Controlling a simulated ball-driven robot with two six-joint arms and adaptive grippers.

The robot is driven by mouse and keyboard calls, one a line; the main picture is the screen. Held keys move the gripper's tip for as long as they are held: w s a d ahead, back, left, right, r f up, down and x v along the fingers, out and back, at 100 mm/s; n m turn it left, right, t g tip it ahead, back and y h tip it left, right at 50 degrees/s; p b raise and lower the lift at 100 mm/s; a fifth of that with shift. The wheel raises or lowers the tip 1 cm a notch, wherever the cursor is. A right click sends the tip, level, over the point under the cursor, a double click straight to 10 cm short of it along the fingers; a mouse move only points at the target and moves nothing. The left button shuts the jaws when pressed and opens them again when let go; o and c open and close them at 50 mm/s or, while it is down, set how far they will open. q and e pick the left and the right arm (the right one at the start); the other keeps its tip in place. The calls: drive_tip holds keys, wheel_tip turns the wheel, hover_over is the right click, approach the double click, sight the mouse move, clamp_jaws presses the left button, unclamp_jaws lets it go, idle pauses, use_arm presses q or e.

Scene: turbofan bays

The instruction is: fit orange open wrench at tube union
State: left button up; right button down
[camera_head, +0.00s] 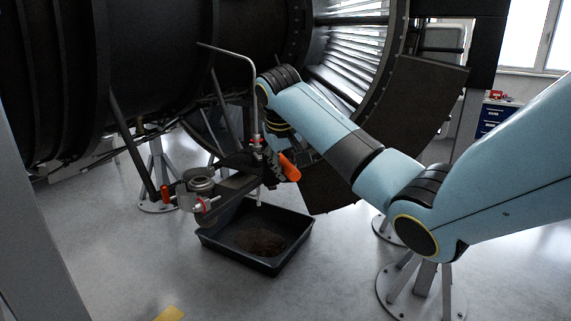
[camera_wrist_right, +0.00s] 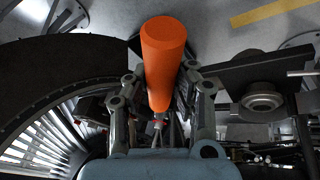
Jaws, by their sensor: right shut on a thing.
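The orange open wrench (camera_head: 290,167) is in my right gripper (camera_head: 272,165), beside the thin bent tube below the engine. In the right wrist view its orange handle (camera_wrist_right: 163,62) stands between the two fingers of my right gripper (camera_wrist_right: 161,100), which are shut on it. The wrench's jaw end is hidden or too small to make out. The metal tube (camera_head: 254,85) runs down from a bend near the engine to a fitting just behind the gripper. I cannot tell whether the wrench touches the union. My left gripper is not in view.
A black drip tray (camera_head: 215,243) lies on the floor below the gripper. The dark engine casing (camera_head: 150,60) and open cowl (camera_head: 415,110) stand close behind.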

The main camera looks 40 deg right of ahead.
drive_tip(key=shift+w+d+r+b, duration=0.1)
drive_tip(key=shift+w+d+b, duration=0.3)
drive_tip(key=shift+w, duration=0.65)
drive_tip(key=shift+w+d+b, duration=0.2)
drive_tip(key=shift+w+d, duration=0.3)
drive_tip(key=shift+w, duration=0.55)
idle(1.4)
drive_tip(key=c, duration=1.5)
unclamp_jaws()
drive_tip(key=o, duration=0.4)
drive_tip(key=shift+w, duration=0.1)
drive_tip(key=shift+o, duration=0.2)
drive_tip(key=v, duration=1.2)
